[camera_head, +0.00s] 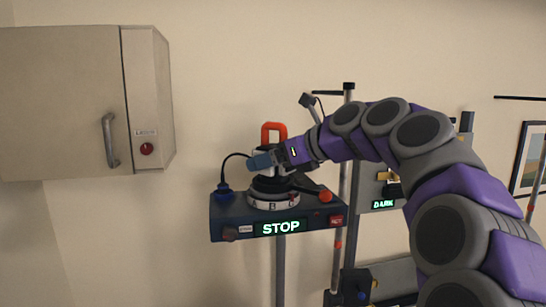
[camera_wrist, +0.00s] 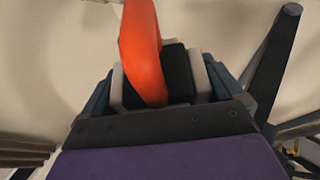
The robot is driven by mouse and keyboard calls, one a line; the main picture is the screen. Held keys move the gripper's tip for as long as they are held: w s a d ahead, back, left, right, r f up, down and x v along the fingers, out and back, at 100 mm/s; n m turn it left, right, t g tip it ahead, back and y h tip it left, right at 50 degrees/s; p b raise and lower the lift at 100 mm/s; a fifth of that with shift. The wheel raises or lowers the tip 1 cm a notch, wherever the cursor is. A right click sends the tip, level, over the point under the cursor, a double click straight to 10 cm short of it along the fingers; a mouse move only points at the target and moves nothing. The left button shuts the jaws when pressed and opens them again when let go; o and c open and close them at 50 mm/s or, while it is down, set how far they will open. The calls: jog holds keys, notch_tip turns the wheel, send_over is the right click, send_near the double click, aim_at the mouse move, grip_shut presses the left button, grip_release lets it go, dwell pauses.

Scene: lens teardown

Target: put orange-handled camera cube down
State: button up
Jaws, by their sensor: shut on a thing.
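The camera cube with its orange handle (camera_head: 273,130) is in the middle of the head view, above the round mount of a dark blue stand. In the wrist view the orange handle (camera_wrist: 143,50) rises in front of the cube's black and pale body (camera_wrist: 178,72). My gripper (camera_head: 262,160) reaches in from the right and is shut on the cube, with a finger on each side in the wrist view. The cube's underside is hidden, so I cannot tell whether it touches the mount (camera_head: 273,200).
The stand (camera_head: 235,215) carries a lit STOP sign (camera_head: 281,227), a cable at left and a red knob (camera_head: 325,196) at right. A wall cabinet (camera_head: 65,100) hangs at left. A pole (camera_head: 345,180) and a DARK sign (camera_head: 383,204) stand right, behind my arm.

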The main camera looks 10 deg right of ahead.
jog(key=o, duration=1.1)
jog(key=shift+o, duration=0.2)
jog(key=shift+a+f, duration=0.1)
jog(key=shift+r, duration=0.25)
jog(key=v, duration=1.2)
jog(key=shift+s+p, duration=0.1)
jog(key=shift+p, duration=0.2)
